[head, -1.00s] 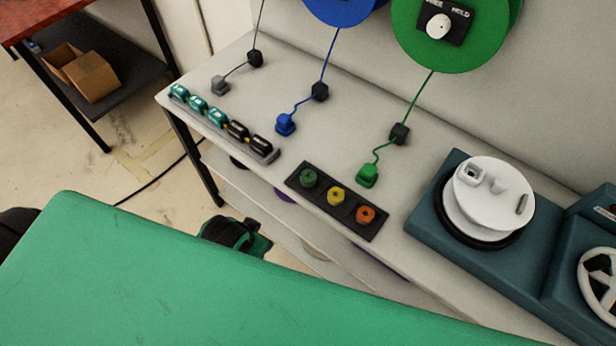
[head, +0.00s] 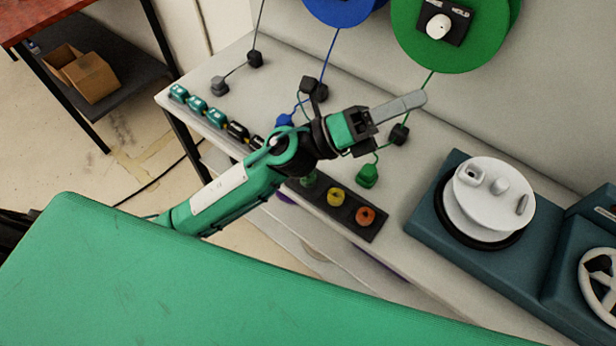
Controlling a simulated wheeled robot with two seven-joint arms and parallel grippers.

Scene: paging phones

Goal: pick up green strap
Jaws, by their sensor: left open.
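The green strap (head: 415,98) hangs from the green reel (head: 452,40) on the wall. It runs down past a black block (head: 399,134) to a green plug (head: 367,176) lying on the white bench. My left gripper (head: 405,105) reaches in over the bench, its grey finger pointing right, just left of the strap and above the black block. In the picture it covers part of the area beside the strap; I see nothing held in it. My right gripper does not show.
A dark panel with a yellow knob (head: 336,196) and an orange knob (head: 365,215) lies in front of the green plug. A blue plug (head: 284,121) is partly behind my arm. A teal box with a white disc (head: 492,192) stands to the right.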

